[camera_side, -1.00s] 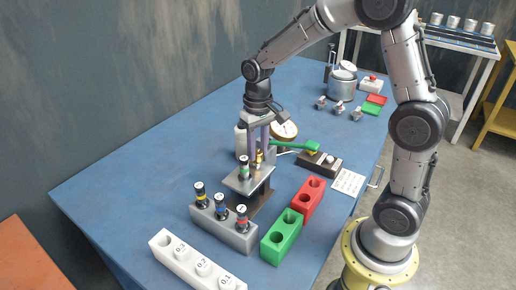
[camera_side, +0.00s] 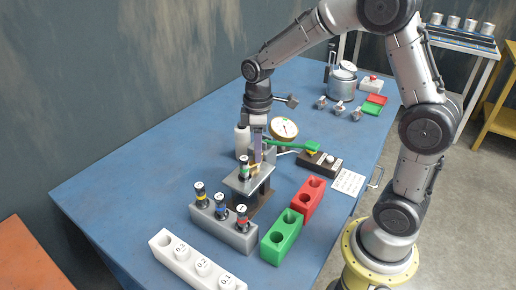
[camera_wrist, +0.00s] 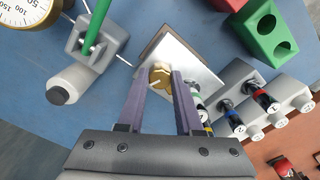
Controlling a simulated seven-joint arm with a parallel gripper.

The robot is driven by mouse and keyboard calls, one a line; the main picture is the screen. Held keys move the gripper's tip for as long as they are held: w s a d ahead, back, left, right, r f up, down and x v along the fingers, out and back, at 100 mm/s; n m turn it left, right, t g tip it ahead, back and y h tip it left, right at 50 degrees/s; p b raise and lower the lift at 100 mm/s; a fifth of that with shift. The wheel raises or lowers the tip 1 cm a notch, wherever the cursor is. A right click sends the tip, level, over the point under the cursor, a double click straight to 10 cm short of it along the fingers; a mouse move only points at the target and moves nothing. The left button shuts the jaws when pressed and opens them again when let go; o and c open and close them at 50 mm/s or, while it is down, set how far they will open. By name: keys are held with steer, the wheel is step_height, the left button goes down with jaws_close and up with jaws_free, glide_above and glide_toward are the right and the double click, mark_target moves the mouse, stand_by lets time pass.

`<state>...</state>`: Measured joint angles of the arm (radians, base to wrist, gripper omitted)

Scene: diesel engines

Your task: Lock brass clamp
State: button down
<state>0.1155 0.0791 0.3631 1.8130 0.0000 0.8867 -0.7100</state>
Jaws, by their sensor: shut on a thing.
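The brass clamp (camera_wrist: 160,78) is a small gold knob with a pale handle on the square metal plate of a test stand (camera_wrist: 183,55). In the side view the clamp (camera_side: 255,170) is largely hidden by my fingers. My gripper (camera_side: 257,160) points down over the stand, and in the wrist view its two purple fingers (camera_wrist: 162,76) are shut on the clamp's sides. An injector with a green band (camera_side: 243,168) stands upright on the stand plate (camera_side: 239,184), beside the clamp.
A grey rack (camera_side: 236,238) with several injectors and a white numbered block (camera_side: 190,265) stand in front. Green (camera_side: 283,232) and red (camera_side: 310,197) blocks are to the right. A pump with a green lever (camera_side: 300,144) and a gauge (camera_side: 284,129) stand close behind my gripper.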

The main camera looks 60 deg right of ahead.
steer(key=shift+n, duration=2.2)
steer(key=c, duration=0.6)
jaws_free()
step_height(320, 180, up, 14)
steer(key=shift+f, duration=0.1)
